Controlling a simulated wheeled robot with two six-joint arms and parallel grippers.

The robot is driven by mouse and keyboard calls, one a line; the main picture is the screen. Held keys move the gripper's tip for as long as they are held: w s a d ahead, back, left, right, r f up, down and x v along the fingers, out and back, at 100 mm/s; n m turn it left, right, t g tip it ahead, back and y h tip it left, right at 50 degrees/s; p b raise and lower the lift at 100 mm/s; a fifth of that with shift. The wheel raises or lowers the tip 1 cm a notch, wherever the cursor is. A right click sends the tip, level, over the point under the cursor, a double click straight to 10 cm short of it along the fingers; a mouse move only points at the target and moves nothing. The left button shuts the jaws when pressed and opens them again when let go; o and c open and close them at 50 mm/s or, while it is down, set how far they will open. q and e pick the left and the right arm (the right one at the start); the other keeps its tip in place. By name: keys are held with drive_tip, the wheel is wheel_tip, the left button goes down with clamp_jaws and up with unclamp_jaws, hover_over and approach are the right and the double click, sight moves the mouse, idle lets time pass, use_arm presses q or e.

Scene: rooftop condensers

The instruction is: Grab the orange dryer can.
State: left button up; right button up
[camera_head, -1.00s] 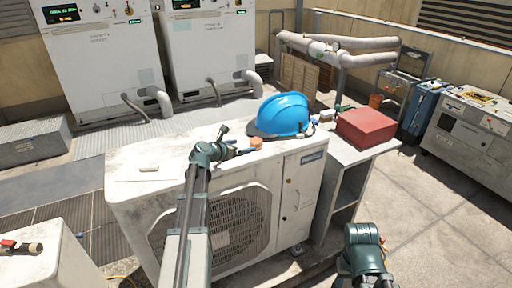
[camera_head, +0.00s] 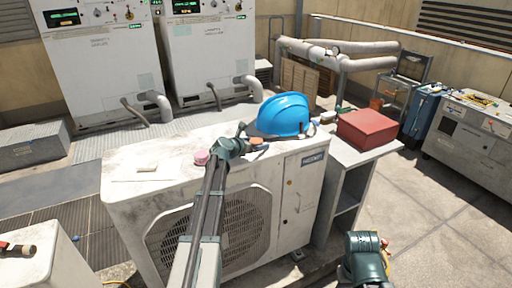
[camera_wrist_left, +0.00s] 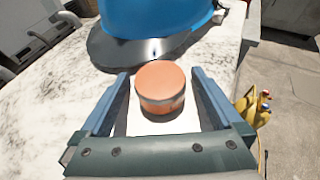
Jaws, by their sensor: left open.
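The orange dryer can (camera_wrist_left: 160,85) is a short round can standing upright on the white top of the condenser unit (camera_head: 150,185), in front of the blue hard hat (camera_head: 283,115). My left gripper (camera_wrist_left: 159,76) is open, with one blue finger on each side of the can and a visible gap to both. In the head view the can (camera_head: 256,141) is small and partly hidden by the left gripper (camera_head: 252,140). Part of my right arm shows at the lower right, but its fingers are not visible.
A pink round can (camera_head: 201,158) and a small pale block (camera_head: 147,169) lie left of my arm on the unit top. The hard hat's brim (camera_wrist_left: 150,50) is close behind the orange can. A red box (camera_head: 366,128) stands on the side table to the right.

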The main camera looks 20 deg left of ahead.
sight(256, 141)
use_arm(q)
drive_tip(key=shift+s, duration=0.1)
drive_tip(key=c, duration=1.4)
drive_tip(key=shift+c, duration=0.2)
drive_tip(key=shift+r, duration=0.15)
wheel_tip(256, 141, up, 3)
drive_tip(key=p, duration=0.3)
drive_tip(key=shift+r+p, duration=0.3)
drive_tip(key=shift+p, duration=0.15)
drive_tip(key=s+d, duration=0.3)
drive_tip(key=s, duration=0.4)
drive_tip(key=s+d+r+p, duration=0.1)
drive_tip(key=s+d, duration=0.3)
drive_tip(key=s, duration=0.3)
drive_tip(key=shift+s, duration=0.2)
